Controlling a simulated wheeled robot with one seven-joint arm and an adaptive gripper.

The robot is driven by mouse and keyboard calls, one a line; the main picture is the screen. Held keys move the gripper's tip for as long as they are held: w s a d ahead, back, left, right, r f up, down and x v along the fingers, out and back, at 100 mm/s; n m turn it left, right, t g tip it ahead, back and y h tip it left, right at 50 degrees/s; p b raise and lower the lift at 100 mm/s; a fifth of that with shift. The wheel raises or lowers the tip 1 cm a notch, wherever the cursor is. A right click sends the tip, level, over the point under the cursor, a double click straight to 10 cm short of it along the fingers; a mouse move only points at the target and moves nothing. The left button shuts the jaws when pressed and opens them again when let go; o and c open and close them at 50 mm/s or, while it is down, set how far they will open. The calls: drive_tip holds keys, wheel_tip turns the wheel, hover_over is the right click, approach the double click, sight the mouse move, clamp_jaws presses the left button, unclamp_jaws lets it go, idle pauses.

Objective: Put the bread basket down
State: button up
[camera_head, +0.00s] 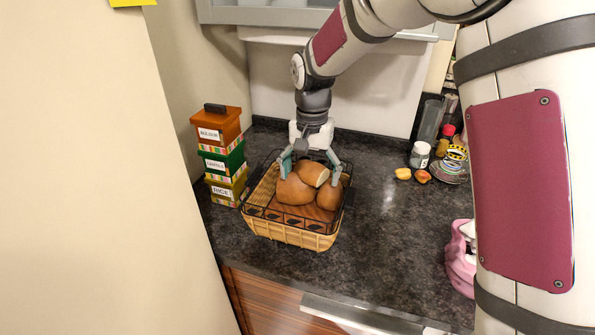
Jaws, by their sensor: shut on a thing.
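The bread basket (288,234) is a woven tan basket with a dark wire rim, holding several brown bread rolls (297,189). It is at the dark countertop's front left part, upright. Whether its base touches the counter or hovers just above cannot be told. My gripper (313,174) reaches down into the basket from above, its teal fingers among the rolls. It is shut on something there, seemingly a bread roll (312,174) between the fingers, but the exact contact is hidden.
Stacked labelled boxes (222,160) stand close left of the basket. Right are small orange and yellow items (413,175), a jar (419,155) and stacked bowls (451,168). A pink object (459,260) sits at the front right. The counter (385,235) between is clear.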

sight(301, 156)
drive_tip(key=w, duration=0.2)
drive_tip(key=w+a, duration=0.1)
drive_tip(key=w, duration=0.5)
drive_tip(key=shift+a+f, duration=0.25)
drive_tip(key=shift+f, duration=0.1)
drive_tip(key=shift+f+p, duration=0.45)
drive_tip(key=shift+f, duration=1.3)
drive_tip(key=o, duration=1.8)
drive_tip(key=shift+s+f, duration=0.1)
drive_tip(key=shift+f, duration=0.05)
drive_tip(key=shift+r+b, duration=1.1)
drive_tip(key=shift+r, duration=5.15)
